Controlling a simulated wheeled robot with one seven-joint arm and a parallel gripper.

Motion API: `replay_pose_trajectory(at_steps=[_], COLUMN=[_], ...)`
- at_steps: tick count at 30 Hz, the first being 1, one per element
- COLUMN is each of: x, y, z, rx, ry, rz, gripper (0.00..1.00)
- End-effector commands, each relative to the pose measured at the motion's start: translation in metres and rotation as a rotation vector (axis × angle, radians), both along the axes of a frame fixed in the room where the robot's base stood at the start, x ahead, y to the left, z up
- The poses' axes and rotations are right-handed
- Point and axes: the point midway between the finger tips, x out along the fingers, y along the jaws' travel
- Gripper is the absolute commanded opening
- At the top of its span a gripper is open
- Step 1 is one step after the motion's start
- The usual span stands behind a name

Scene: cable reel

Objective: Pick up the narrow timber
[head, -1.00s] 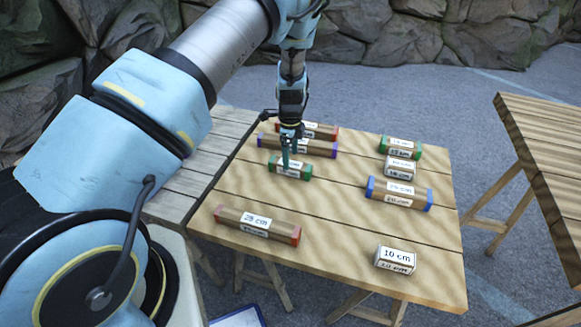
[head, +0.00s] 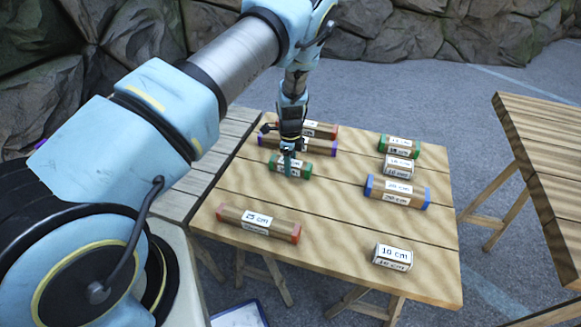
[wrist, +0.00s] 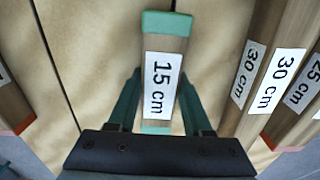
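A timber block with green ends and a "15 cm" label (wrist: 160,85) lies on the table, and it also shows in the head view (head: 291,168). My gripper (wrist: 160,78) is over it, with one teal finger on each side of the block. The fingers look open, with small gaps to the block's sides. In the head view my gripper (head: 289,155) covers part of this block. Another green-ended block (head: 399,145) lies at the back right. I cannot tell from the labels which timber the task calls narrow.
A purple-ended timber (head: 320,147) and a red-ended one (head: 325,130) lie close behind. A red-ended 25 cm timber (head: 258,220) is at front left. Blue-ended timber (head: 398,191) and white-ended blocks (head: 393,257) are at right. The table middle (head: 330,195) is clear.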

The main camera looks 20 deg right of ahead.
Motion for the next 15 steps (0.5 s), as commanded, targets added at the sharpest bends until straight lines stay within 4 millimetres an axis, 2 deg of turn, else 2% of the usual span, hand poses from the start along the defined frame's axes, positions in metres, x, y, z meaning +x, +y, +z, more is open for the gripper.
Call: replay_pose_trajectory(at_steps=[2, 12, 15], x=[0.0001, 0.0001, 0.0001], y=[-0.0001, -0.0001, -0.0001], z=[0.0001, 0.0002, 0.0003], rx=[0.0, 0.0, 0.0], ry=[0.0, 0.0, 0.0], rz=[0.0, 0.0, 0.0], gripper=[0.38, 0.0, 0.0])
